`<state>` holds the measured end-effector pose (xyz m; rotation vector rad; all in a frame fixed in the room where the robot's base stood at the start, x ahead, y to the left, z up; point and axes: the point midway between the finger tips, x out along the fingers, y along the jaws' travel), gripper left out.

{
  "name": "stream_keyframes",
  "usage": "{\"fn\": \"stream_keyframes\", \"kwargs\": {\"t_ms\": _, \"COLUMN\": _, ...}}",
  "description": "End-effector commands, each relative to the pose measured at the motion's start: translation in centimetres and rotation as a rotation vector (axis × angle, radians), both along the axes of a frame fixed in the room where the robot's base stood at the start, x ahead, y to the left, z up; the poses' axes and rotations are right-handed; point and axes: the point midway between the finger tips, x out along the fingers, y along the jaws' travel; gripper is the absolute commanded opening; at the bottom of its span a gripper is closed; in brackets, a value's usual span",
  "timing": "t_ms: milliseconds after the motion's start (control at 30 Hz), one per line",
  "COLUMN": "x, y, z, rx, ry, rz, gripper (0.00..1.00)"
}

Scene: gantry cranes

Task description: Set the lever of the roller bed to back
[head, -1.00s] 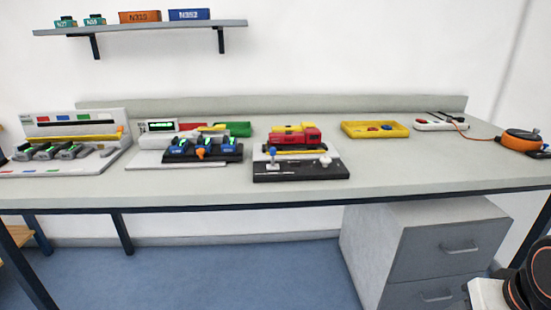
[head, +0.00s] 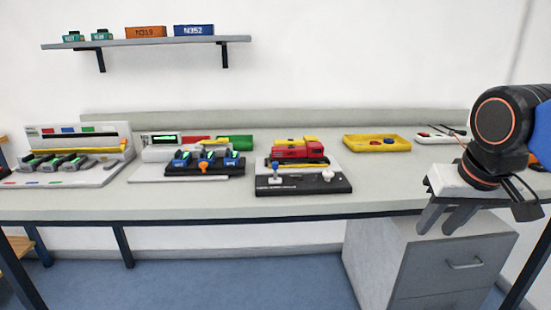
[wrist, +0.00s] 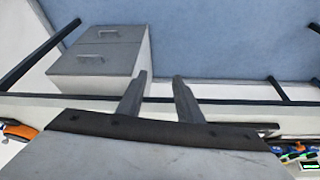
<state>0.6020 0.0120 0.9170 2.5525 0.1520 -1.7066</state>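The device with the red locomotive (head: 298,151) on it, which looks like the roller bed (head: 302,188), stands mid-table in the head view. Its black front panel carries a small blue-topped lever (head: 275,172) on the left and a white knob (head: 327,175) on the right. The lever's exact setting is too small to tell. My gripper (head: 446,218) is at the right, in front of the table's front edge, far from the lever. Its two fingers are apart with nothing between them; they also show in the wrist view (wrist: 156,92).
A yellow tray (head: 377,149) and a white controller (head: 436,138) stand to the right. A drawer cabinet (head: 365,255) is below. A shelf (head: 140,43) hangs above.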

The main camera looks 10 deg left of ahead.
Motion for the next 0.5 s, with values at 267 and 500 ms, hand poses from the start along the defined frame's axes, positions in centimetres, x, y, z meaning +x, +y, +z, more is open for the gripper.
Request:
{"fn": "stream_keyframes", "kwargs": {"t_ms": 267, "x": 6.2, "y": 9.7, "z": 8.7, "rx": -0.004, "ry": 0.007, "rz": 0.073, "gripper": 0.33}}
{"fn": "stream_keyframes", "kwargs": {"t_ms": 500, "x": 9.1, "y": 19.7, "z": 14.6, "rx": -0.005, "ry": 0.005, "rz": 0.120, "gripper": 0.33}}
